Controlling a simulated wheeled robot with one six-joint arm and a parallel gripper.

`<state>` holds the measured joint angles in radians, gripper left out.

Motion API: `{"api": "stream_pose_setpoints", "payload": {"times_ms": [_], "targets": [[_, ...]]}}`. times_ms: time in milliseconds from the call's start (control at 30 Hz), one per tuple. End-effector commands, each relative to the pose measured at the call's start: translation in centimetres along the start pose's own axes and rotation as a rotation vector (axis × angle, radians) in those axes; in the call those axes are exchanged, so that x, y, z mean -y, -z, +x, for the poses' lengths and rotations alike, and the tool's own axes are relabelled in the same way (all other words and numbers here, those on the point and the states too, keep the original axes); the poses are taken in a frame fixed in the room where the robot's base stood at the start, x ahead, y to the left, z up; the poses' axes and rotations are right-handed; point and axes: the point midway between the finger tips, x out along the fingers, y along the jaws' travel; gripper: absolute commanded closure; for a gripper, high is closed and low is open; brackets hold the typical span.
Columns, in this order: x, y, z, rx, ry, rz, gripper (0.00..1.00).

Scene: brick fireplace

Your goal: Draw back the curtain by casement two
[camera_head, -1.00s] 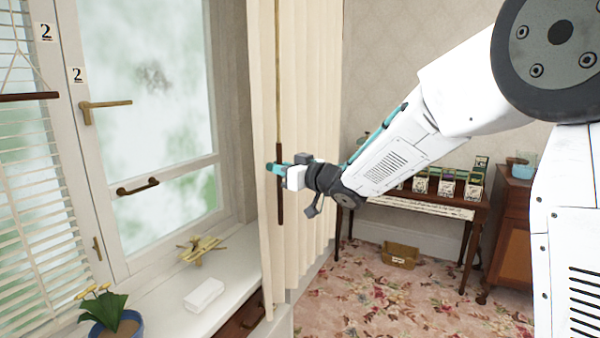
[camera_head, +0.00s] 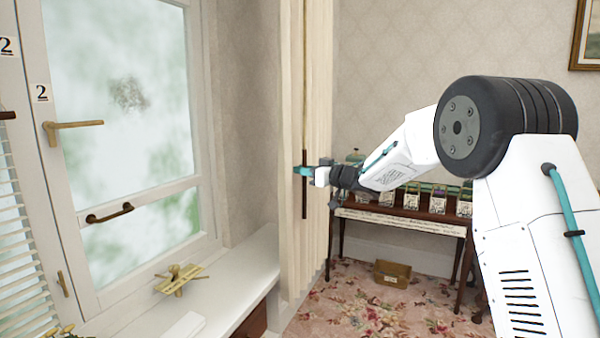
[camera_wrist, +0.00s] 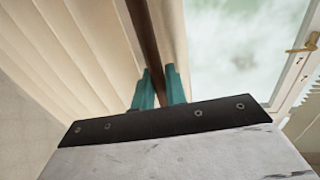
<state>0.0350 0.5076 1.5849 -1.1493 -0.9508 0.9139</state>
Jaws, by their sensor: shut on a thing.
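The cream curtain (camera_head: 318,110) hangs gathered in narrow folds to the right of the casement window marked 2 (camera_head: 125,110). A dark brown rod (camera_head: 304,200) hangs along the curtain's left edge on a thin brass-coloured length. My gripper (camera_head: 306,171) is shut on the rod at about its middle. In the wrist view the teal fingers (camera_wrist: 160,88) stand either side of the rod (camera_wrist: 146,35), with the curtain folds (camera_wrist: 75,50) to the left and window glass to the right. The curtain's top is out of view.
The white sill (camera_head: 235,285) carries a brass stand-like object (camera_head: 180,279) and a white block (camera_head: 184,327). A brass window handle (camera_head: 72,126) sticks out at left. A table with several small boxes (camera_head: 400,214) and a box on the floor (camera_head: 392,273) stand behind my arm.

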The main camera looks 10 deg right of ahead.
Motion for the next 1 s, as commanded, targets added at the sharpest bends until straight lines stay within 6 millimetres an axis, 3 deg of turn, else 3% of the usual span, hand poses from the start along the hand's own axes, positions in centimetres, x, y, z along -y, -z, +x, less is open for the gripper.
{"api": "stream_pose_setpoints", "payload": {"times_ms": [333,400,433,767,1000], "targets": [[-0.5,0.3,-0.1,-0.004,-0.011,-0.002,1.00],[-0.6,0.4,-0.1,-0.004,-0.012,-0.002,0.73],[-0.6,0.3,-0.1,-0.004,-0.011,-0.002,0.68],[-0.4,0.2,-0.4,-0.002,-0.008,-0.001,0.68],[-0.5,0.2,-4.1,-0.001,-0.010,-0.003,0.68]]}}
